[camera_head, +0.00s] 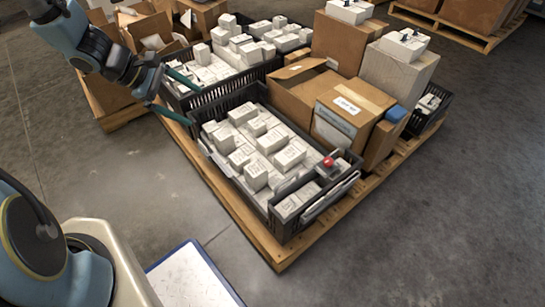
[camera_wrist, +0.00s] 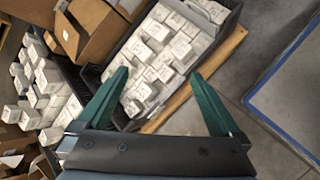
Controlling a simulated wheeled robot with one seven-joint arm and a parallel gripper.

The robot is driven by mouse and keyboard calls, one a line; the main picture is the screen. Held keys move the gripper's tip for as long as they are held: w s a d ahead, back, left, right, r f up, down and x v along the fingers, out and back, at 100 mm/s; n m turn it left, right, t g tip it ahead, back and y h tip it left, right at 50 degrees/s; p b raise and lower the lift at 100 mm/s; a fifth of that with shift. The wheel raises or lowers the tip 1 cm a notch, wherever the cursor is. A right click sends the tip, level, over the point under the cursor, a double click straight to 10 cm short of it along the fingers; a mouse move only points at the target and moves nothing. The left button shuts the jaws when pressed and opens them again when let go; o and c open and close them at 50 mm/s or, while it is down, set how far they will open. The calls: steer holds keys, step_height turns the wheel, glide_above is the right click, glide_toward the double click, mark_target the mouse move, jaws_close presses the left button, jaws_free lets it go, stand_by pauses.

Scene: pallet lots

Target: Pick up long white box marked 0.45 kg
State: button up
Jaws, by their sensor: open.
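Many white boxes of mixed sizes lie in the front black crate (camera_head: 278,228), some flat and some upright. One longer flat white box (camera_head: 290,156) lies near its middle. The weight marks are too small to read, so I cannot tell which box is marked 0.45 kg. The rear black crate (camera_head: 190,100) also holds white boxes. My gripper (camera_head: 188,98) is open and empty, its green fingers above the left side of the crates. In the wrist view, my gripper (camera_wrist: 158,73) has white boxes (camera_wrist: 150,75) showing between and beyond its spread fingers.
An open cardboard box (camera_head: 305,92) and taller cartons (camera_head: 398,75) stand right of the front crate on the wooden pallet (camera_head: 275,252). A red round object (camera_head: 328,162) sits at the crate's right end. A blue-edged panel (camera_head: 190,280) lies at the bottom. Floor at right is clear.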

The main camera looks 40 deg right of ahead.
steer(key=d+f+n+h+b, duration=0.35)
steer(key=d+f+b, duration=0.6)
steer(key=f, duration=0.45)
steer(key=n+t+h+b, duration=0.2)
steer(key=n+h+b, duration=0.1)
steer(key=n+b, duration=0.6)
glide_toward(273, 137)
steer(key=shift+s+d+r+m+y+b, duration=0.2)
steer(key=shift+m+b, duration=0.25)
steer(key=shift+m, duration=0.3)
steer(key=b+x, duration=0.2)
steer(key=x, duration=0.3)
steer(key=shift+w+d+f, duration=0.1)
steer(key=shift+w+f, duration=0.1)
steer(key=b+x, duration=0.4)
steer(key=x, duration=0.1)
steer(key=shift+f, duration=0.15)
steer(key=shift+d+b, duration=0.35)
jaws_close()
